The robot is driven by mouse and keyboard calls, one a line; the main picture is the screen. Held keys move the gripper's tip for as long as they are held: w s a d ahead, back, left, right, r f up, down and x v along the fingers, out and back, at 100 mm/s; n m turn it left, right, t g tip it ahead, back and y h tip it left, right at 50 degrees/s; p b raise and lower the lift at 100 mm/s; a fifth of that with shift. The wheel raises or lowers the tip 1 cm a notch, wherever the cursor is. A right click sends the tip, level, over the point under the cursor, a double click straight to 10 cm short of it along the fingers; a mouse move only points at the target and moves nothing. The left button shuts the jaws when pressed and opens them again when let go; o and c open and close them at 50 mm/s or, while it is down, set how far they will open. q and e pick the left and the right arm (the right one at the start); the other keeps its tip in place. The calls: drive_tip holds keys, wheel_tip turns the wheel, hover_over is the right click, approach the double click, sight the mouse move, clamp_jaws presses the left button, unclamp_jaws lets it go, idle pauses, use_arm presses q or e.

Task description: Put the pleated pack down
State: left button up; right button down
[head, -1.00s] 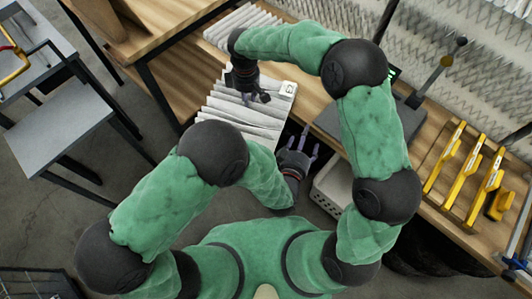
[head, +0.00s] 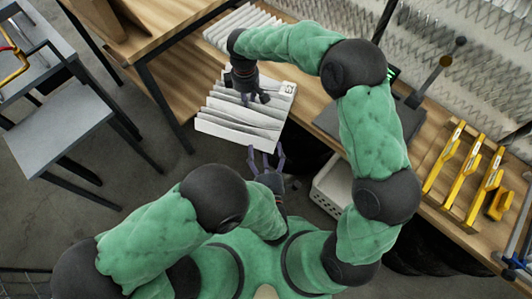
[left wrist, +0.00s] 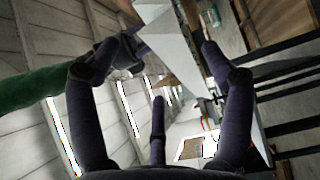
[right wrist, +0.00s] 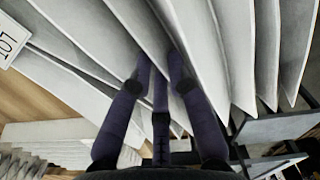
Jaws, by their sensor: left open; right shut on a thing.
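The white pleated pack (head: 235,125) has a label at its top right corner and sits at the front edge of the wooden bench in the head view. Its lower part reaches out past the edge; I cannot tell if it rests on the wood. My right gripper (head: 253,97) is shut on the pack from above, and its fingers go between the pleats (right wrist: 215,50) in the right wrist view. My left gripper (head: 266,158) is open and empty, just below the pack and apart from it. A white angular part of the pack (left wrist: 168,40) shows above its fingers in the left wrist view.
Another white pleated pack (head: 235,25) lies farther back on the bench (head: 300,105). A light crate (head: 330,190) stands below right of my left gripper.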

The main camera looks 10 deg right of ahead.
sight(263, 132)
use_arm(q)
drive_tip(key=shift+w+d, duration=0.1)
drive_tip(key=shift+w, duration=3.4)
drive_tip(key=c, duration=1.2)
drive_tip(key=shift+c, duration=0.3)
use_arm(e)
drive_tip(key=c, duration=1.1)
unclamp_jaws()
drive_tip(key=shift+f, duration=0.1)
